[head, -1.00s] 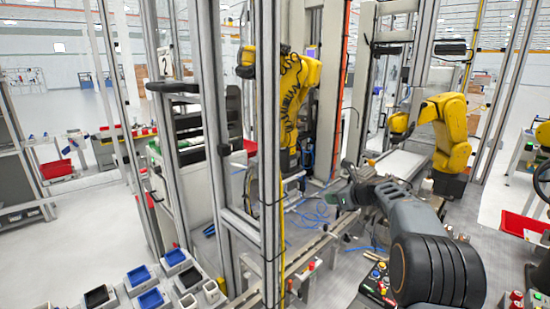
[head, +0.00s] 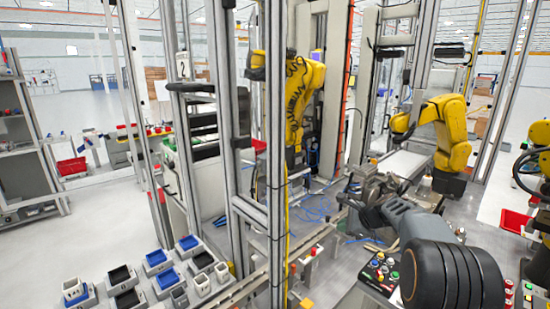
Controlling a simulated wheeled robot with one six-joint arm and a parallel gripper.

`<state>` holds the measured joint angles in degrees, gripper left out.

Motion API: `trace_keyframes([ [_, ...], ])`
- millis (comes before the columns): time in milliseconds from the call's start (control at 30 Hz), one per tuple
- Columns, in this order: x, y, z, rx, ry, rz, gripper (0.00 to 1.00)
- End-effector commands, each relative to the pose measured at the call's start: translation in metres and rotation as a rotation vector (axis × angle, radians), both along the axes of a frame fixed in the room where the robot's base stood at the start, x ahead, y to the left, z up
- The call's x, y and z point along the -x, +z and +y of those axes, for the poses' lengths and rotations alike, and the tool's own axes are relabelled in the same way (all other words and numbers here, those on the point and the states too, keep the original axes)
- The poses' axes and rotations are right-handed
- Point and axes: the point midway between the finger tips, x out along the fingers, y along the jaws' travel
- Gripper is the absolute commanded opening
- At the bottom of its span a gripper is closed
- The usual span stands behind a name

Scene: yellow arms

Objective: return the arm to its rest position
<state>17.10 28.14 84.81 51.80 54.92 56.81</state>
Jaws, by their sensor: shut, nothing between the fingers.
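My dark grey arm (head: 425,228) reaches in from the lower right in the head view, with a large round black joint near the bottom edge. Its forearm points up and left, away from the camera. My gripper (head: 358,203) is at the far end, small and dark against the machinery behind it. It is shut and empty. The finger details are hard to make out, and I cannot tell its exact gap to the conveyor behind.
Yellow robot arms (head: 300,95) and (head: 440,125) stand behind metal frame posts (head: 277,130). A button panel (head: 380,270) lies close beside my arm's joint. Blue and black bins (head: 160,262) fill the lower left. Open floor (head: 100,215) shows at left.

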Motion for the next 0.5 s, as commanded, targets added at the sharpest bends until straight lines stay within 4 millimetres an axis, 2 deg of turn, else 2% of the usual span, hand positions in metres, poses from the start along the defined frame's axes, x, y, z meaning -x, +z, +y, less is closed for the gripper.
trace_keyframes([
  [167,0.063,-0.013,0.012,0.306,0.333,-0.055,0.00],
  [267,0.111,-0.013,0.020,0.503,0.588,-0.100,0.00],
  [400,0.188,-0.010,0.031,0.764,0.971,-0.165,0.00],
  [500,0.238,-0.008,0.035,0.916,1.202,-0.204,0.00],
])
